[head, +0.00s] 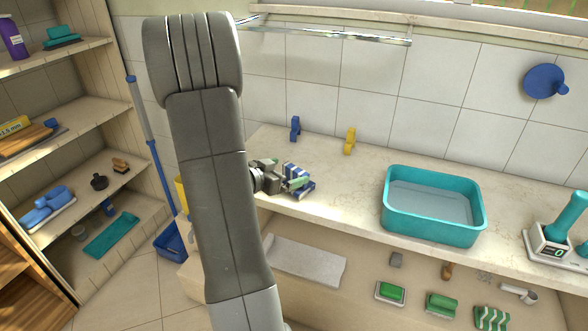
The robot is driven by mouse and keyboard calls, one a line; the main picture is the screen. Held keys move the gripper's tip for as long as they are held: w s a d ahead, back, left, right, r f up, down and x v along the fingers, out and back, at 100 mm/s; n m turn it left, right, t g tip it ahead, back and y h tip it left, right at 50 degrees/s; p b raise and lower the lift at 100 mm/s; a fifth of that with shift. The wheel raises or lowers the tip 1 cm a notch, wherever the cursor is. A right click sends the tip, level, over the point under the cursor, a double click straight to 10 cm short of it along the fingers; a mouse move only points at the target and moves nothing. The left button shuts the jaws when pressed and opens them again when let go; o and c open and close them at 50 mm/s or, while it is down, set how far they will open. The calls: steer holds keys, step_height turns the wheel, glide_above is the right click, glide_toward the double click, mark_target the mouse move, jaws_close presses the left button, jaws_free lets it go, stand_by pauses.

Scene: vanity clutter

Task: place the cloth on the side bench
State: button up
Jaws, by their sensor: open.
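A blue-and-white striped cloth (304,190) lies bunched on the pale stone counter (340,206), near its front edge. My gripper (293,182) is open right at the cloth, with its green-grey fingers over or beside it. I cannot tell whether the fingers touch it. My arm hides the counter's left end. A green-and-white striped cloth (492,318) lies on the lower shelf at the bottom right. I cannot tell which surface is the side bench.
A teal basin (432,238) stands right of the gripper. Small blue (295,129) and yellow (349,141) objects stand by the wall. A scale (549,242) with a teal object is far right. Shelves (70,165) fill the left. A grey towel (304,260) lies below the counter.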

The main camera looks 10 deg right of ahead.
mark_target(294, 170)
steer(key=v, duration=0.7)
steer(key=shift+s+a, duration=0.2)
steer(key=shift+d, duration=0.1)
steer(key=x, duration=1.2)
steer(key=shift+f+b, duration=0.15)
steer(key=shift+b, duration=0.2)
step_height(294, 170, up, 2)
steer(key=shift+p, duration=0.35)
steer(key=shift+r, duration=0.35)
